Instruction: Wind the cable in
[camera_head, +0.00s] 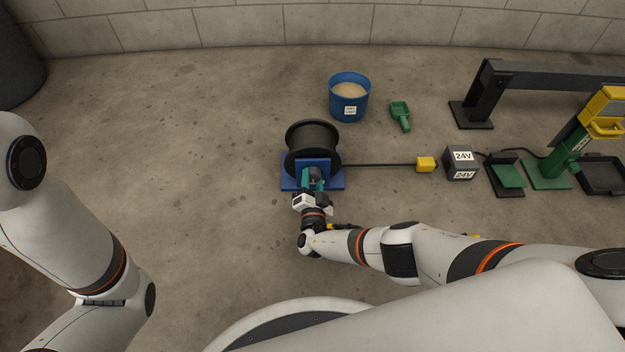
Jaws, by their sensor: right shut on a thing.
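A black cable reel (313,138) sits in a blue stand (287,178) on the floor. A dark cable (375,165) runs straight from the reel to the right. It ends in a yellow plug (426,164), which lies just left of a dark box marked 24V (461,162). The fingers partly hide that part. My left arm is at the left edge, and its gripper is out of view.
A green and yellow post (560,150), a black beam (540,76) and a black tray (602,176) are at the right. The floor left of the reel is clear.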

